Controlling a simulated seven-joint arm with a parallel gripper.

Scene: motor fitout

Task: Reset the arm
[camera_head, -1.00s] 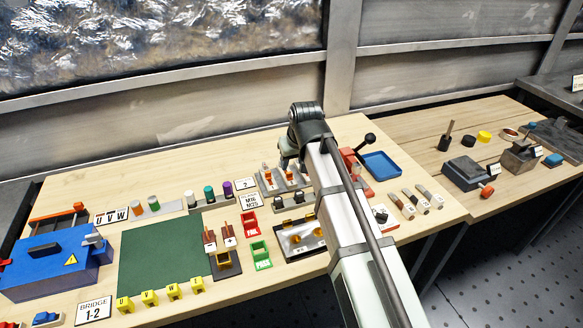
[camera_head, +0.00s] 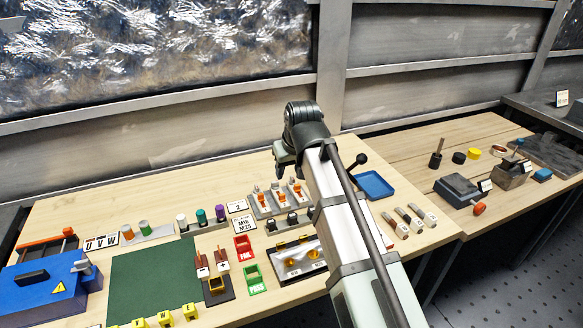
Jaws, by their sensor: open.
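My arm (camera_head: 345,225) rises from the lower right to a dark joint (camera_head: 303,118) above the middle of the bench. Beyond that joint, a short grey-green link (camera_head: 284,156) folds down on the far side. I see nothing held. The link appears in front of a grey rack of orange-and-white parts (camera_head: 278,198), and I cannot tell the gap between them.
The wooden bench (camera_head: 80,205) bears a blue box (camera_head: 38,292), a green mat (camera_head: 150,280), red (camera_head: 243,248) and green (camera_head: 254,279) trays and a blue tray (camera_head: 375,185). My arm hides part of the bench. A second bench (camera_head: 420,150) stands at right.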

